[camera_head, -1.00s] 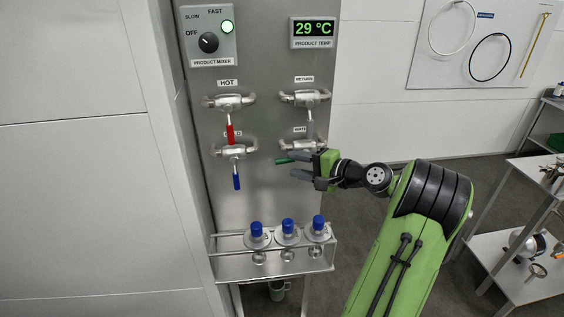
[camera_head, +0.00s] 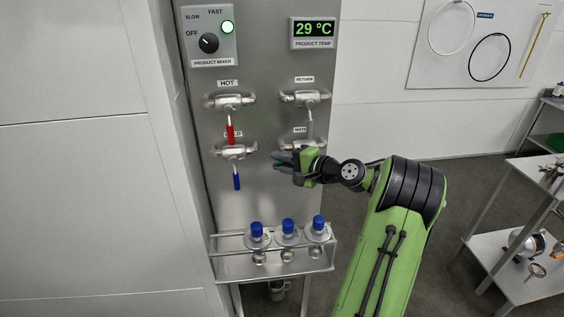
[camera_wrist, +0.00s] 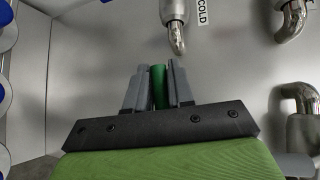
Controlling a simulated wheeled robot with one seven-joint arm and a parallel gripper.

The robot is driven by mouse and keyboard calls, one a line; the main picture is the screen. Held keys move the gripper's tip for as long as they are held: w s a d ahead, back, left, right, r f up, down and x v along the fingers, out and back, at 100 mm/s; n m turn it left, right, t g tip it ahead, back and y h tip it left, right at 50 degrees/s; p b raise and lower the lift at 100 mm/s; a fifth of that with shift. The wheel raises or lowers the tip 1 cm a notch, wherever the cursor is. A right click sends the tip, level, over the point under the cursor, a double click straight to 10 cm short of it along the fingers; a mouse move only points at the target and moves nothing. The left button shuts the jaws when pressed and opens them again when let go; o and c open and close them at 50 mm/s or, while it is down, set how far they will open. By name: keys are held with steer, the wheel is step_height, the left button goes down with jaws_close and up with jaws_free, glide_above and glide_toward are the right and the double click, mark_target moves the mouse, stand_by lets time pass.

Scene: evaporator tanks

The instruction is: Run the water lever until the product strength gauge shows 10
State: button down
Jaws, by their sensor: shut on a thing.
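The water lever has a green handle that sits between my gripper's two grey fingers in the wrist view (camera_wrist: 158,86). My gripper (camera_head: 285,162) is shut on this handle, left of and just below the valve under the partly hidden "WATE..." label (camera_head: 301,130). In the head view my fingers cover most of the handle, and my gripper hides much of the valve body. The handle points roughly left in the head view. No product strength gauge shows in either view.
A product temperature display (camera_head: 314,28) reads 29 °C. The hot valve's red lever (camera_head: 231,134), the cold valve's blue lever (camera_head: 237,181) and the return valve's grey lever (camera_head: 310,130) hang down nearby. Several blue-capped bottles (camera_head: 287,232) stand in a rack below.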

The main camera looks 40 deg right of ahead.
stand_by(0.3)
steer(key=shift+s+d+f+n+g+h+b, duration=0.25)
steer(key=shift+d+f+n+g+h, duration=0.1)
steer(key=shift+f+n+g+h, duration=0.4)
steer(key=shift+s+d+f+n+g+h+b, duration=0.2)
steer(key=shift+d+f+n+g+h+b, duration=0.1)
steer(key=shift+f+n+g+h, duration=0.55)
steer(key=shift+s+d+f+n+g+h+b, duration=0.25)
steer(key=shift+d+f+n+g+h, duration=0.3)
steer(key=shift+g, duration=0.45)
steer(key=shift+a+f, duration=0.15)
steer(key=c, duration=1.1)
jaws_free()
